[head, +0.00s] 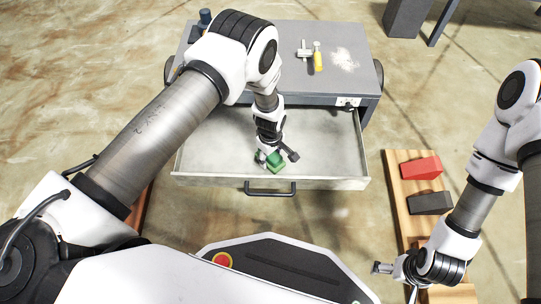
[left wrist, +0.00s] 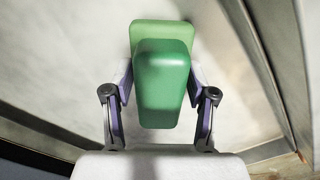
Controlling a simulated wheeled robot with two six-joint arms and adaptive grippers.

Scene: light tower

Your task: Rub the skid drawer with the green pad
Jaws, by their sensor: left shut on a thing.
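The skid drawer (head: 215,150) is pulled open from a grey cabinet, with its dark handle (head: 270,191) toward me. The green pad (head: 276,161) is inside the drawer, near its front wall. My left gripper (head: 268,157) reaches down into the drawer and is shut on the pad. In the left wrist view the pad (left wrist: 162,85) sits between the two fingers, over the pale drawer floor (left wrist: 75,70); whether it touches the floor I cannot tell. My right gripper (head: 383,268) is at the lower right, away from the drawer; its jaw state is unclear.
The cabinet top (head: 290,70) holds a yellow-handled tool (head: 317,58), a grey tool (head: 304,50), a whitish patch (head: 345,60) and a dark object (head: 205,17). A wooden board (head: 398,205) at right carries a red block (head: 420,168) and a dark block (head: 430,202). Most of the drawer floor is bare.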

